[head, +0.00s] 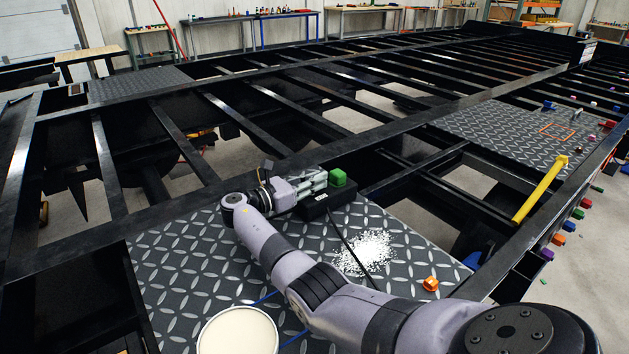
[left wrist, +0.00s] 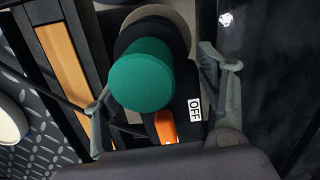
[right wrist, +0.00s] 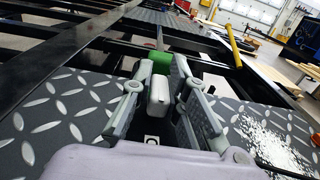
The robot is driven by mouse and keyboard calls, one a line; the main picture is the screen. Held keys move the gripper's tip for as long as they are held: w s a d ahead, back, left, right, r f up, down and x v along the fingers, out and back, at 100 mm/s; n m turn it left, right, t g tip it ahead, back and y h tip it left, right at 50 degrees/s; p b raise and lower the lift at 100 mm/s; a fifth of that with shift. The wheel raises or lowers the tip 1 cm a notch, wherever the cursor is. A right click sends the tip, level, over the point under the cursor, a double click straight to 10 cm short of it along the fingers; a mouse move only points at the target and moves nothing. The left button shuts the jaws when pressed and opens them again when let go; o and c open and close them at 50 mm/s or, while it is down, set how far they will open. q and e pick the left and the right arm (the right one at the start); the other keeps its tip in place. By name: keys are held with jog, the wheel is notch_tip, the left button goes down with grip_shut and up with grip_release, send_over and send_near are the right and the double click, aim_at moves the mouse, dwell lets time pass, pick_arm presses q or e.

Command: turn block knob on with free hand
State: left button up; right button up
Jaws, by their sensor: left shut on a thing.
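A black block (head: 345,212) with a green knob-like end (head: 338,177) sits on the diamond-plate deck. In the left wrist view, a green cylinder (left wrist: 142,75), a white OFF label (left wrist: 194,109) and an orange patch (left wrist: 165,127) show on the dark block. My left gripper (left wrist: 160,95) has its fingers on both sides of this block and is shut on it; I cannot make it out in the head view. My right gripper (head: 310,182) is at the block. In the right wrist view its fingers stand apart, with a light grey rounded piece (right wrist: 158,95) between them.
White powder (head: 368,252) lies on the deck, right of the block. A pale round container (head: 238,330) stands at the front and an orange item (head: 430,284) lies at the right. Open gaps lie between the black trailer beams. A yellow bar (head: 540,190) rests at right.

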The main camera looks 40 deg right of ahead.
jog(key=o, duration=0.5)
jog(key=shift+a, duration=0.1)
jog(key=shift+c, duration=0.2)
jog(key=a, duration=0.4)
jog(key=w+a, duration=0.1)
jog(key=a, duration=0.7)
jog(key=shift+w, duration=0.35)
